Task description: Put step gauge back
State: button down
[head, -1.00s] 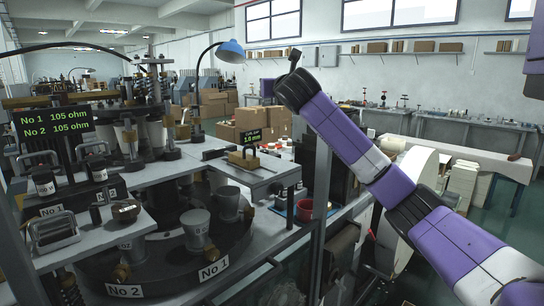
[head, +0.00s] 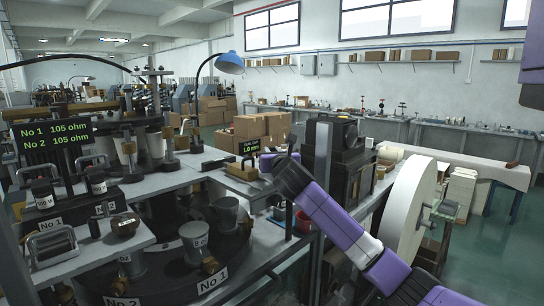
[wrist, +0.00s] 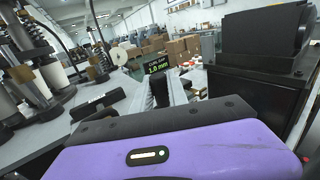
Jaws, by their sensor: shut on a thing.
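My gripper (head: 270,160) is low over the right end of the grey shelf (head: 225,180), beside the coil gap display (head: 249,146), which reads 1.0 mm. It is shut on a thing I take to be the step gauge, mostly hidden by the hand. In the wrist view my purple hand fills the bottom, and a dark upright piece (wrist: 158,90) stands beyond it, in front of the same display (wrist: 157,66). I cannot tell whether the held thing touches the shelf. A small brass piece (head: 242,170) sits left of my gripper.
A black machine (head: 340,160) stands close to the right of my arm. A red bowl (head: 302,220) is below. Grey cups (head: 195,238) stand on the round turntable at the left. A blue lamp (head: 229,62) arches over the bench.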

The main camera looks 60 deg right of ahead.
jog(key=shift+f, duration=0.55)
jog(key=shift+f, duration=0.1)
jog(key=c, duration=1.3)
grip_release()
jog(key=shift+f, duration=0.1)
jog(key=shift+a, duration=0.1)
jog(key=b+v, duration=0.2)
jog(key=v, duration=1)
